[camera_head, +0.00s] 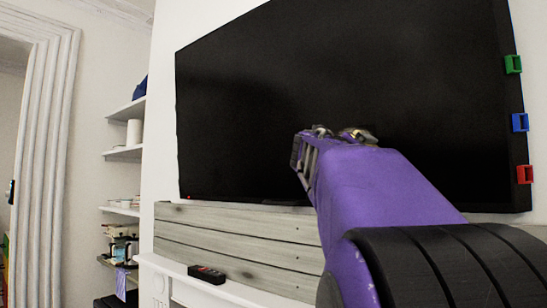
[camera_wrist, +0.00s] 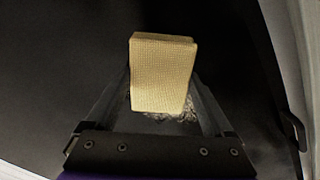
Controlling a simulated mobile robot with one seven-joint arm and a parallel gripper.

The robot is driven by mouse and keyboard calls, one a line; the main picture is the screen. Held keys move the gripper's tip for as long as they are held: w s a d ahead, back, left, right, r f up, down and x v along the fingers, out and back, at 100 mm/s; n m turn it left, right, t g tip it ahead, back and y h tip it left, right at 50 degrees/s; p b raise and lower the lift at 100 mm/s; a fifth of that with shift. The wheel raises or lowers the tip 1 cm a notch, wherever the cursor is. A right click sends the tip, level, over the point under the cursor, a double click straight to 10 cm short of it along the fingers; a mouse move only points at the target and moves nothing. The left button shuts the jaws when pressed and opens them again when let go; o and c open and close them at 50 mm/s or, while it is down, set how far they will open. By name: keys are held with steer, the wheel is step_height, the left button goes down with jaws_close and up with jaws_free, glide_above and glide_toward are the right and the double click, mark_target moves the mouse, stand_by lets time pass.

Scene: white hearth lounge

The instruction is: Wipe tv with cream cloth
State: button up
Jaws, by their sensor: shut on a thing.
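The TV (camera_head: 260,100) is a large black screen on the white wall, filling much of the head view. Its dark surface (camera_wrist: 60,70) also fills most of the wrist view. My gripper (camera_wrist: 160,110) is shut on the cream cloth (camera_wrist: 163,70), a folded, woven, yellowish block between the fingers. In the head view my purple arm reaches up in front of the screen, and its end hides the cloth and part of the TV. I cannot tell whether the cloth touches the screen.
Green (camera_head: 513,64), blue (camera_head: 519,122) and red (camera_head: 524,174) clips sit on the TV's right edge. Below are grey wooden planks (camera_head: 230,235) and a white mantel (camera_head: 180,272) with a dark remote (camera_head: 206,274). Shelves (camera_head: 125,153) with items stand at left.

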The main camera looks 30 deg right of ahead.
steer(key=s, duration=0.1)
steer(key=s+d, duration=0.1)
steer(key=shift+s+d, duration=0.1)
steer(key=shift+s, duration=0.2)
steer(key=shift+w, duration=0.1)
steer(key=w+a+r, duration=0.1)
steer(key=w+a, duration=0.1)
steer(key=w, duration=0.4)
steer(key=w+a+r+p, duration=0.1)
steer(key=w+a, duration=0.2)
steer(key=w, duration=0.3)
steer(key=shift+w+a+r, duration=0.25)
stand_by(5.8)
